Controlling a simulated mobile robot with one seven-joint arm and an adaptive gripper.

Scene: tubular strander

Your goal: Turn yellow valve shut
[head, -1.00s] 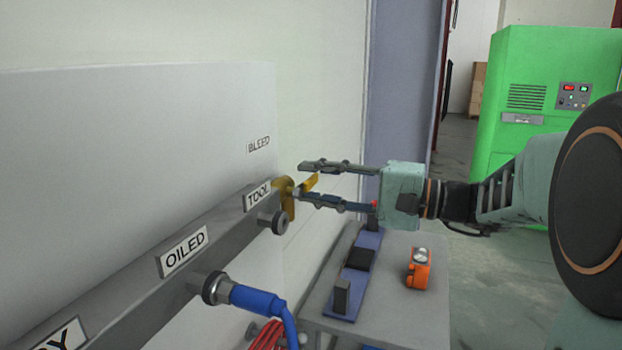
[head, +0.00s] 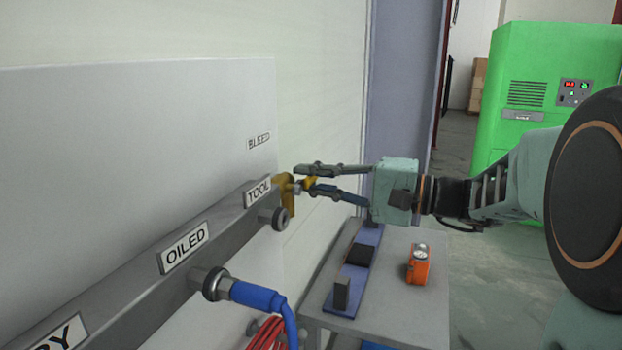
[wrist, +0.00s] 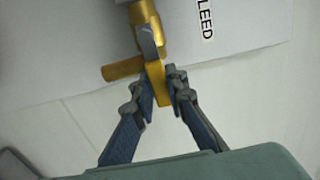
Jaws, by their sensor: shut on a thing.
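The yellow valve (head: 284,189) sits at the far end of the grey manifold bar, beside the TOOL label and below the BLEED label. In the wrist view the valve shows a yellow body (wrist: 146,16), a side stub (wrist: 122,70) and a flat yellow lever (wrist: 156,84). My gripper (head: 308,179) reaches in from the right, and its two fingers are shut on the lever. The fingers (wrist: 159,92) press the lever from both sides in the wrist view.
The manifold bar (head: 130,275) carries a capped TOOL port (head: 274,218) and an OILED port with a blue hose (head: 255,296). Below my gripper, a grey cart (head: 395,318) holds an orange device (head: 418,266) and a blue rail (head: 353,280). A green cabinet (head: 540,75) stands behind.

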